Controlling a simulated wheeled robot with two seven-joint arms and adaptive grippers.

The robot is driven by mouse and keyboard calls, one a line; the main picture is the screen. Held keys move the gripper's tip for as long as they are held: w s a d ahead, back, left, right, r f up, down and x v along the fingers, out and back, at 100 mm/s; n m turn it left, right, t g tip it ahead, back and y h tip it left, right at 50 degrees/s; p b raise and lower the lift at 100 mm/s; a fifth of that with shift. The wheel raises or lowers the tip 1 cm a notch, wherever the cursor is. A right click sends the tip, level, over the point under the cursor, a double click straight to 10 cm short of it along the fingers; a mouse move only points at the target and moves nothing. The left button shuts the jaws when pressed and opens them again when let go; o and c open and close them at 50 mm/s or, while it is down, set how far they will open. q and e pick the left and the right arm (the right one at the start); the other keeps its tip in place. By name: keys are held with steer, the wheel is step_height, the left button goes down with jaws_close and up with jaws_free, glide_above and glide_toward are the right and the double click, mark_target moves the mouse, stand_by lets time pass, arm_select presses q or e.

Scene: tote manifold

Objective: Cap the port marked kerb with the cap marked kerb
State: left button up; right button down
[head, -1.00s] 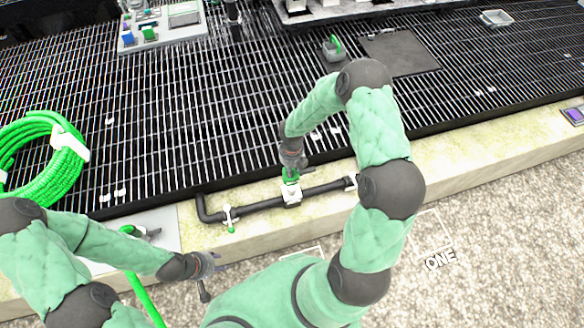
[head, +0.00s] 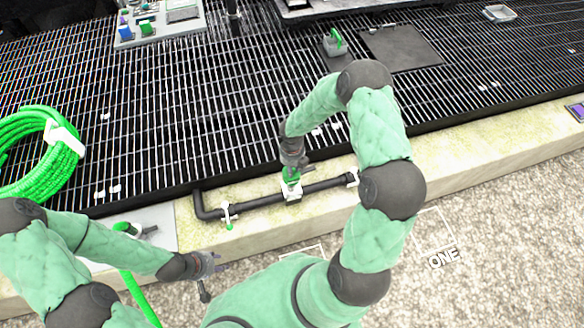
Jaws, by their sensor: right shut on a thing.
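A black pipe (head: 258,203) runs along the pale kerb ledge, with a white block fitting (head: 293,194) at its middle. My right gripper (head: 292,176) points down just above this fitting. It is shut on a small green piece, probably a cap, mostly hidden by the fingers. I cannot tell whether the piece touches the fitting. No "kerb" marking is readable. A smaller green piece (head: 229,227) hangs at the white clamp left of the fitting. My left gripper (head: 215,262) is low at left, away from the pipe; its finger gap is unclear.
A green hose coil (head: 38,160) lies on the black grating at left. A grey block with a green loop (head: 336,42) and a dark plate (head: 402,50) lie farther back. A board with coloured blocks (head: 155,32) is at the back left. Gravel is open at right.

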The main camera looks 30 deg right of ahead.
steer(key=shift+f+b, duration=0.45)
steer(key=shift+f, duration=0.2)
steer(key=shift+f+b, duration=2)
steer(key=shift+f, duration=1.45)
steer(key=c, duration=1)
jaws_free()
steer(key=shift+o, duration=0.2)
step_height(320, 180, up, 12)
steer(key=shift+r, duration=0.1)
